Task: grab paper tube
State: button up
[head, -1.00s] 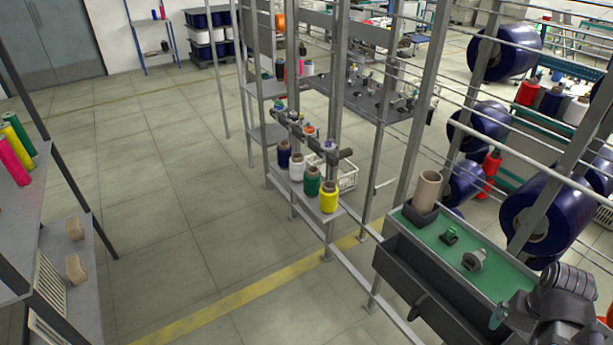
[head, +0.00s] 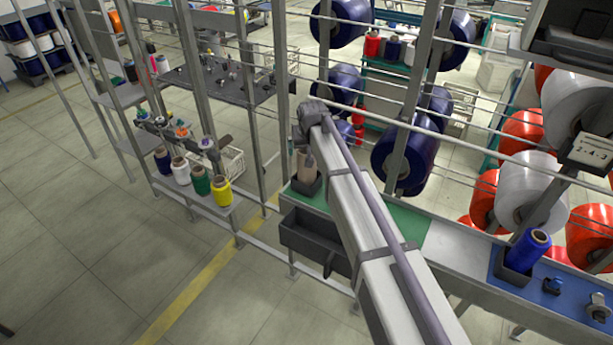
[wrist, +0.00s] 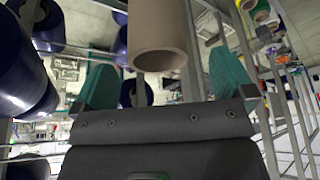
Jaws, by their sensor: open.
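The paper tube (wrist: 160,40) is brown and hollow. In the wrist view it fills the upper middle with its open end facing me. My gripper (wrist: 163,78) is open, with one green fingertip to each side of the tube's end; I see gaps between the tube and both fingers. I cannot tell how deep the tube is between them. In the head view the tube (head: 301,164) stands in a small dark holder (head: 309,187) at the left end of the green worktop. My arm hides part of it and the fingertips.
A grey bin (head: 308,236) hangs in front of the worktop. A steel post (head: 281,80) and thin rails run close by the tube. Yarn cones (head: 221,192) stand on a shelf to the left. A blue cone (head: 527,250) stands in a holder to the right.

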jog(key=shift+w+f, duration=0.15)
jog(key=shift+f, duration=0.35)
jog(key=b+x, duration=0.4)
jog(key=shift+w+f, duration=0.3)
jog(key=shift+w, duration=0.1)
jog(key=shift+d, duration=0.1)
jog(key=shift+c, duration=0.6)
jog(key=c, duration=1.1)
